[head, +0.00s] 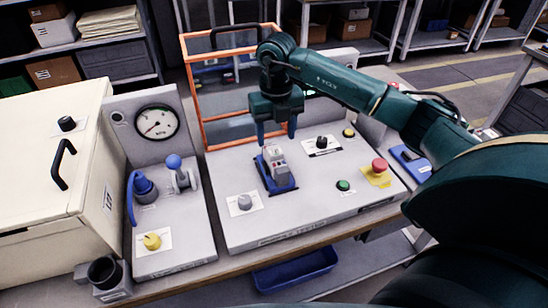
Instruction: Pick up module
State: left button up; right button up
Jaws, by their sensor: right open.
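The module, a small grey-white block (275,163), stands upright in a blue base (266,182) on the grey control panel in the middle of the head view. My right gripper (277,138) points down just above and around the top of the module, its two blue fingers apart. The left finger is beside the module's upper left and the right finger is at the upper right. I cannot tell whether either finger touches it. My left gripper is not in view.
An orange-framed clear guard (203,114) stands behind the module. A grey knob (244,202), a green button (343,185) and a red emergency button (379,166) are on the panel (300,215). A gauge (156,123) and blue valves are left. A blue bin (295,270) sits below.

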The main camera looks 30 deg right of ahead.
aim_at(275, 150)
jog(key=shift+a+f+p, duration=0.2)
jog(key=shift+f+p, duration=0.4)
jog(key=shift+f, duration=2.3)
grip_shut()
